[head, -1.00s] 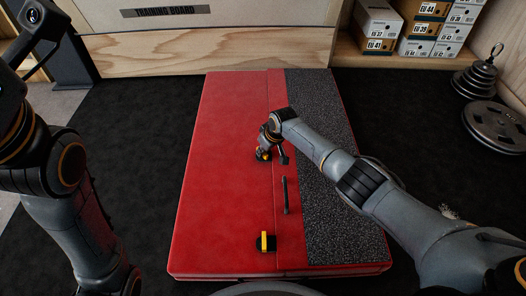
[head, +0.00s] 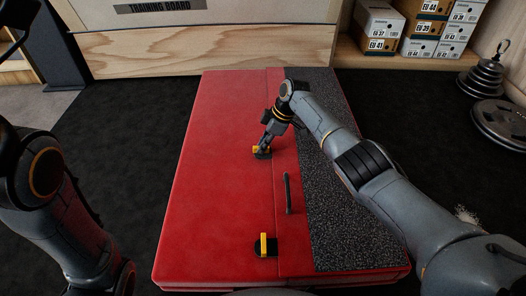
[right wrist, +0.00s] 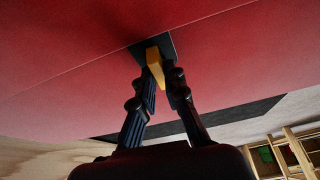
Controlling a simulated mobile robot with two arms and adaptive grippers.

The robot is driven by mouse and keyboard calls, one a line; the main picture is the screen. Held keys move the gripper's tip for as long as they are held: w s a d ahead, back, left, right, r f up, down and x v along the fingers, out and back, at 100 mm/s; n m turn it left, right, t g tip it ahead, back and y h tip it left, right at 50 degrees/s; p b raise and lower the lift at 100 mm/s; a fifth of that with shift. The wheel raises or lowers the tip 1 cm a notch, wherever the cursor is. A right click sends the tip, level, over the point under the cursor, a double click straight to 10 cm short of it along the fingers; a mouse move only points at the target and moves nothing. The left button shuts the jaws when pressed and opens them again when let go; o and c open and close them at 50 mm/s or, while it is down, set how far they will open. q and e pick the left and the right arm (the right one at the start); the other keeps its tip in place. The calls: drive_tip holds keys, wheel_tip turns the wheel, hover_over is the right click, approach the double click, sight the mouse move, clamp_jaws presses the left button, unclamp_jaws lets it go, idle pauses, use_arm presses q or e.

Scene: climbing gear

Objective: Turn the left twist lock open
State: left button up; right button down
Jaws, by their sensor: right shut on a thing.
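A red mat-like case (head: 225,200) lies on the floor and bears two twist locks with yellow handles on black plates. At the far lock (head: 256,150), my right gripper (head: 263,147) is shut on the yellow handle and partly hides it. The right wrist view shows this handle (right wrist: 155,66) between my right fingers (right wrist: 160,88), over its black plate. The near lock (head: 264,245) stands free, its yellow handle pointing front to back. My left arm is at the left edge; its gripper is out of view.
A black bar handle (head: 288,194) lies between the locks, beside a grey textured strip (head: 335,190). Weight plates (head: 500,122) stand at right. Shoe boxes (head: 400,28) and a wooden training board (head: 200,50) are at the back. Dark floor is clear at left.

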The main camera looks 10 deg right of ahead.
drive_tip(key=shift+n+b, duration=0.4)
drive_tip(key=shift+b, duration=0.05)
drive_tip(key=c, duration=1.4)
unclamp_jaws()
drive_tip(key=shift+d+r, duration=0.15)
drive_tip(key=shift+r, duration=0.15)
drive_tip(key=v, duration=1.1)
drive_tip(key=shift+w+r, duration=0.15)
drive_tip(key=shift+r, duration=0.05)
